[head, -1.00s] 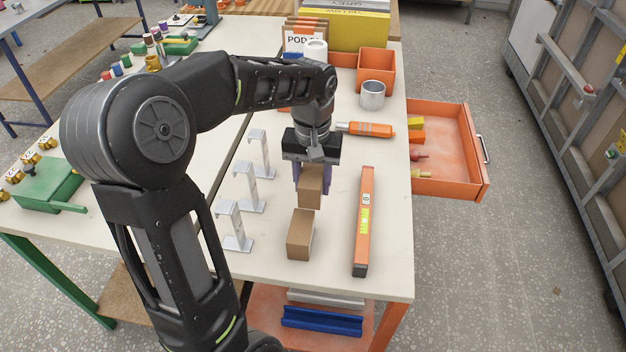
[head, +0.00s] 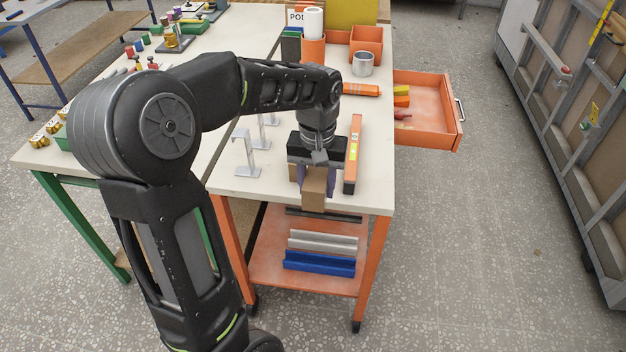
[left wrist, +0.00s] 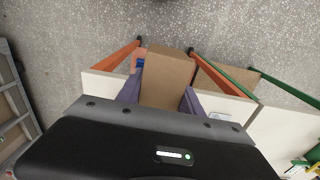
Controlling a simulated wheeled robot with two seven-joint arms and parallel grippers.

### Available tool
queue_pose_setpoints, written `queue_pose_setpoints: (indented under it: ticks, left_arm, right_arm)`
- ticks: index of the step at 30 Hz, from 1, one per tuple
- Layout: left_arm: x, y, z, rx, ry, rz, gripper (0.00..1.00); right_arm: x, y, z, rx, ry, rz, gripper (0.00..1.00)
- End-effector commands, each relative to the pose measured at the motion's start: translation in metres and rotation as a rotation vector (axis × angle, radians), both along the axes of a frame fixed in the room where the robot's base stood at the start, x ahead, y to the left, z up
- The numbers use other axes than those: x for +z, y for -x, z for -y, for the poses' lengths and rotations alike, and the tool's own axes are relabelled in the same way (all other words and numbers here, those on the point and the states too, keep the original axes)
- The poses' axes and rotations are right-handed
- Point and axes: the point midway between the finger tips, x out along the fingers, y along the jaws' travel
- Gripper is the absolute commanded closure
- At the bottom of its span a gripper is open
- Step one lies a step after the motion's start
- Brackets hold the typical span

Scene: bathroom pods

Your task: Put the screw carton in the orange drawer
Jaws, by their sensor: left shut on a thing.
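My left gripper (head: 317,180) is shut on a plain brown carton (head: 314,194) and holds it upright at the table's front edge. The carton (left wrist: 167,80) also fills the middle of the left wrist view between the purple fingers. A second brown carton (head: 293,172) is mostly hidden behind my gripper, so only a sliver shows. No label is readable, so I cannot tell which is the screw carton from print. The orange drawer (head: 437,138) stands open at the table's right side, with yellow, orange and red items towards its left. My right gripper is not in view.
An orange spirit level (head: 353,155) lies just right of my gripper. Metal brackets (head: 246,150) stand to the left. An orange-handled tool (head: 361,90), a metal cup (head: 362,64) and orange bins (head: 366,40) are farther back.

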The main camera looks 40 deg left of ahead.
Motion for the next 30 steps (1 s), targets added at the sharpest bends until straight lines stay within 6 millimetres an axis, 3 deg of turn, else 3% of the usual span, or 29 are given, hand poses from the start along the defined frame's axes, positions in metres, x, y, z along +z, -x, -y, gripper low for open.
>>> queue_pose_setpoints:
  ticks: [11, 24, 30]
  left_arm:
    - [-0.058, -0.016, 0.047, -0.148, 0.000, -0.005, 1.00]
    - [-0.175, -0.052, 0.142, -0.447, -0.003, -0.004, 1.00]
    - [-0.188, -0.057, 0.152, -0.481, -0.004, 0.000, 1.00]
  right_arm:
    - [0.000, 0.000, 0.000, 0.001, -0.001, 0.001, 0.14]
    - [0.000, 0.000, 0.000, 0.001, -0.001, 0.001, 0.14]
    - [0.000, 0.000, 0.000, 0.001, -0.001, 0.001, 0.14]
